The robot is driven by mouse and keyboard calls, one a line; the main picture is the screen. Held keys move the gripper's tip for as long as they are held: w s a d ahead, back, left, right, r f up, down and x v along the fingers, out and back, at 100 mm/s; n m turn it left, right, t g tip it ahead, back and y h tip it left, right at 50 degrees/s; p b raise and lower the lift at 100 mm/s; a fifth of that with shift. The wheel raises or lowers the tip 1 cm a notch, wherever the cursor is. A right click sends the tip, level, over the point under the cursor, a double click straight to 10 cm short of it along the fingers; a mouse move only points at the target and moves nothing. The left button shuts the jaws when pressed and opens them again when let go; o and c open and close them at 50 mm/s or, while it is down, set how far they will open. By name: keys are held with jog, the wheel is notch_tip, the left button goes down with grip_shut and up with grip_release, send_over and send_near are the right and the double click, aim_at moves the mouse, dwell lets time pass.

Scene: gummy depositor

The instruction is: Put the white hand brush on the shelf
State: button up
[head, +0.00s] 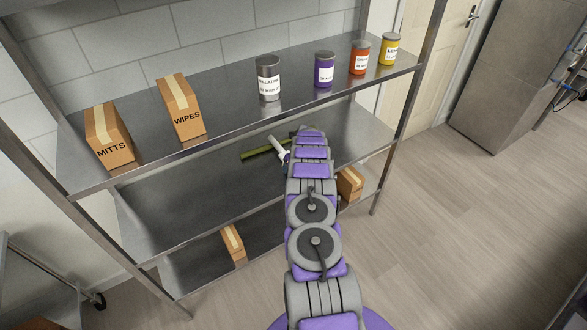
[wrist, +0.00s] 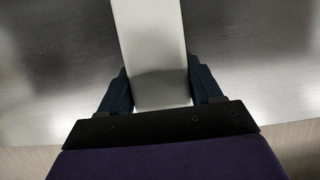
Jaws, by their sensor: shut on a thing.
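My gripper (wrist: 160,88) is shut on the white hand brush (wrist: 150,35), with a dark blue finger on each side of its pale handle in the wrist view. In the head view the brush (head: 278,146) shows as a small white piece at the end of my arm, over the middle shelf. The rest of the brush is hidden by my arm or out of frame. The metal shelf unit (head: 190,212) has a top, a middle and a low board. I cannot tell whether the brush touches the middle board.
An olive-green bar (head: 256,152) lies by the brush. The top board holds a MITTS box (head: 108,138), a WIPES box (head: 182,108) and several cans (head: 268,78). Small boxes (head: 233,243) sit lower down. The middle board's left part is clear. Metal posts (head: 418,75) stand at the corners.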

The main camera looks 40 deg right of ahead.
jog(key=a, duration=0.2)
jog(key=shift+w+a+r, duration=0.1)
jog(key=shift+a+r, duration=0.15)
jog(key=shift+a, duration=0.1)
jog(key=shift+d+f, duration=0.2)
jog(key=shift+d, duration=0.15)
jog(key=o, duration=0.6)
jog(key=shift+d+f, duration=0.2)
jog(key=shift+d, duration=0.2)
jog(key=shift+o, duration=0.8)
jog(key=shift+d, duration=0.25)
jog(key=shift+o, duration=1.3)
jog(key=shift+a, duration=0.15)
jog(key=shift+a+f, duration=0.1)
jog(key=shift+a, duration=0.15)
jog(key=shift+d+f, duration=0.1)
jog(key=shift+d, duration=0.05)
